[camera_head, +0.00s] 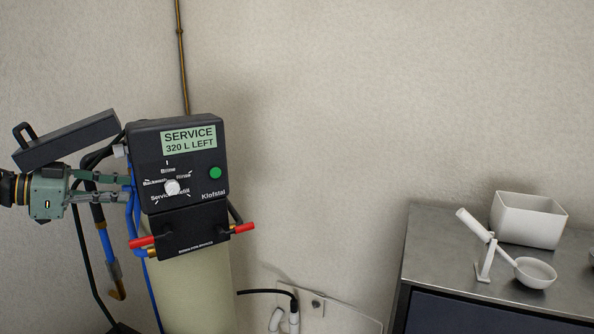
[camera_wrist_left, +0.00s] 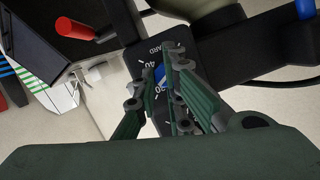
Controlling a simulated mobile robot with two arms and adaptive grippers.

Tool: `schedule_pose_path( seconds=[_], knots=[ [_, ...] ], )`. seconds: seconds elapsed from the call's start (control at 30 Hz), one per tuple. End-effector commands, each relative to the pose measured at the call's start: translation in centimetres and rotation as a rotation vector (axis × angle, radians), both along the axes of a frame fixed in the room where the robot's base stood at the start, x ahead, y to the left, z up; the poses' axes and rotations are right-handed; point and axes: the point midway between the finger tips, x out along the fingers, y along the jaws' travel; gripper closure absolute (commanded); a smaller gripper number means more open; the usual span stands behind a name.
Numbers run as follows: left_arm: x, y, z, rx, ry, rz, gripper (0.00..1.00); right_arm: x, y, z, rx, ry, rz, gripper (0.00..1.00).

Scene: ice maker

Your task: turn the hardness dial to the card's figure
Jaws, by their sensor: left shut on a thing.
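The hardness dial is on the left side of the black control head (camera_head: 150,135), hidden in the head view. In the left wrist view, its dark scale plate (camera_wrist_left: 152,50) shows white figures, among them 40 and 20, and part of a word like HARD. A blue part of the dial (camera_wrist_left: 160,76) shows between the fingers. My left gripper (camera_head: 128,187) reaches in from the left and is shut on the dial; its fingers (camera_wrist_left: 178,72) cover much of it. No card with a readable figure is in view. My right gripper is not in view.
The control head's front has a display reading SERVICE 320 L LEFT (camera_head: 188,139), a white knob (camera_head: 172,187) and a green button (camera_head: 215,172). Red-handled levers (camera_head: 243,228) stick out below. Blue hoses hang close to my gripper. A metal counter (camera_head: 440,245) stands at right.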

Motion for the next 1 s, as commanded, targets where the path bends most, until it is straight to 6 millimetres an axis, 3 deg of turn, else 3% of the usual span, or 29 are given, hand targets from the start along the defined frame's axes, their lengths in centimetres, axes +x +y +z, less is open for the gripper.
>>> schedule_pose_path(
  seconds=[0.03,0.27,0.6,0.9,0.93,1.0],
  knots=[
    [0.14,0.27,1.58,-0.017,-0.026,0.012,1.00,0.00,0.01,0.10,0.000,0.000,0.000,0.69],
    [0.13,0.25,1.62,-0.018,-0.023,0.010,1.00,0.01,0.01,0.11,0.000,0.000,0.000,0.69],
    [0.36,0.33,1.76,-0.140,0.161,0.012,1.00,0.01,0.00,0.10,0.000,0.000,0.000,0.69],
    [0.28,0.31,1.80,-0.150,0.183,0.010,1.00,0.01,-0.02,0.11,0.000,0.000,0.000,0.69],
    [0.28,0.31,1.80,-0.150,0.183,0.010,0.90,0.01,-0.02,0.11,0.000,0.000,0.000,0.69],
    [0.27,0.32,1.81,-0.149,0.182,0.010,0.84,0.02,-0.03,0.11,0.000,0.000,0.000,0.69]
  ],
)
